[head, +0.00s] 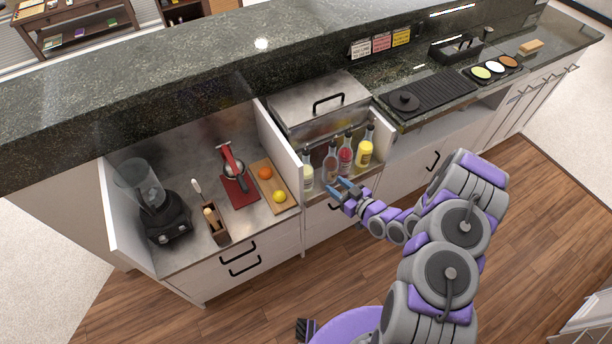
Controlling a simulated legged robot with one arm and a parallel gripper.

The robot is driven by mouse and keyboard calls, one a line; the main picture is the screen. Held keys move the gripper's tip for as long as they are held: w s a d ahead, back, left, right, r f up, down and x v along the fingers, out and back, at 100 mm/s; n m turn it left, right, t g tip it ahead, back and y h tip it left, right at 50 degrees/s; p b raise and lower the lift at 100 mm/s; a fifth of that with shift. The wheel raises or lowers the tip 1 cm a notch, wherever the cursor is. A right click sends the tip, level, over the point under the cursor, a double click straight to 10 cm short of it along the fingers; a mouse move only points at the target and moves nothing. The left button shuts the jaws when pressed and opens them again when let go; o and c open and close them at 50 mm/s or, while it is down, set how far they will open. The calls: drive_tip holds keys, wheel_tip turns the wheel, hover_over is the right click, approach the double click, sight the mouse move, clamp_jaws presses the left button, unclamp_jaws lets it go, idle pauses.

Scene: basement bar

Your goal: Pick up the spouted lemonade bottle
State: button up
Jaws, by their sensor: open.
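Several bottles with narrow tops stand in the open speed rail (338,182) in front of the steel ice bin. The leftmost is a pale yellow bottle (307,175), beside a dark reddish bottle (330,165) and a red bottle (346,157). A bright yellow bottle (365,151) stands at the right end. Labels are too small to read, so I cannot tell for certain which is lemonade; the pale yellow one and the bright yellow one both could be. My gripper (335,187) is open and empty, its blue fingers pointing left, in front of the rail near the dark reddish bottle's base.
A white side panel (276,150) rises left of the bottles. The closed steel ice bin (318,108) stands behind them. The left counter holds a blender (160,215), a red juicer (232,165) and a cutting board (284,183) with fruit. Floor in front is clear.

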sight(308, 164)
drive_tip(key=b+x, duration=0.2)
drive_tip(key=x, duration=0.9)
drive_tip(key=shift+f+b, duration=0.15)
drive_tip(key=shift+b, duration=0.2)
drive_tip(key=shift+b+x, duration=1.05)
drive_tip(key=shift+x, duration=1.9)
drive_tip(key=shift+w+d, duration=0.1)
clamp_jaws()
